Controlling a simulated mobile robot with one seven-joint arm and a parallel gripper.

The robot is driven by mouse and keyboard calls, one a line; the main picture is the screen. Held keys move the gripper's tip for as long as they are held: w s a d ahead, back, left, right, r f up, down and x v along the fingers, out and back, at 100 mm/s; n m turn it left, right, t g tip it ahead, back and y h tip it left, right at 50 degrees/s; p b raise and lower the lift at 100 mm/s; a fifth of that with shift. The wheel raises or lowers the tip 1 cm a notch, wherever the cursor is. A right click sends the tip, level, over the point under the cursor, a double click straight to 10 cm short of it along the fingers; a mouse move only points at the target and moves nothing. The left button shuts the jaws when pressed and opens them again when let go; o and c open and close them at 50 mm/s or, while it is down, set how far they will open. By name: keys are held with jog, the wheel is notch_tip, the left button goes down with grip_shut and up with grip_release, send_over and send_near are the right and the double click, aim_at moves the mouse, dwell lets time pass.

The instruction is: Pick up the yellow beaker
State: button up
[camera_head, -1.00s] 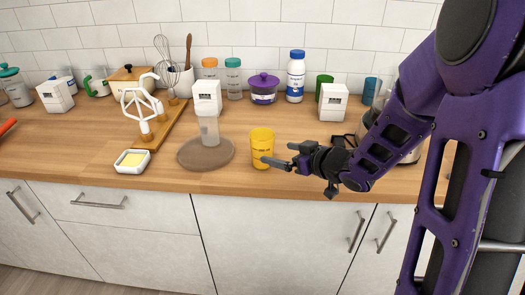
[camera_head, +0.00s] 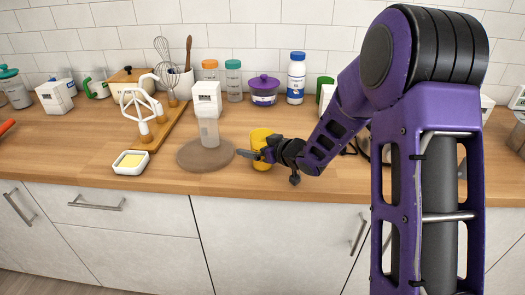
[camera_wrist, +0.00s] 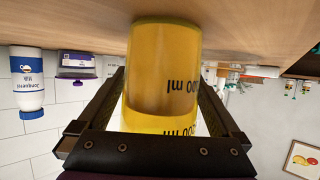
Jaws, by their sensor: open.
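The yellow beaker (camera_head: 260,136) stands upright on the wooden counter, near its front edge. It also fills the middle of the wrist view (camera_wrist: 165,70), where the picture is upside down and dark "ml" markings show on its side. My gripper (camera_head: 257,154) is at the beaker, with its fingers reaching around it. In the wrist view my gripper (camera_wrist: 163,100) is open, with one finger on each side of the beaker. I cannot tell whether either finger touches it. The gripper hides part of the beaker in the head view.
Left of the beaker, a clear cylinder (camera_head: 208,130) stands on a round brown board (camera_head: 190,158). A butter dish (camera_head: 130,163) sits further left. Behind are a purple-lidded jar (camera_head: 264,90) and a white bottle with a blue cap (camera_head: 296,78). Bare counter lies between them and the beaker.

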aim_at(256, 131)
jog(key=shift+c, duration=0.3)
jog(key=c, duration=1.3)
jog(key=shift+c, duration=0.2)
jog(key=shift+r, duration=0.2)
jog(key=shift+r+p, duration=1.45)
jog(key=shift+r, duration=3.4)
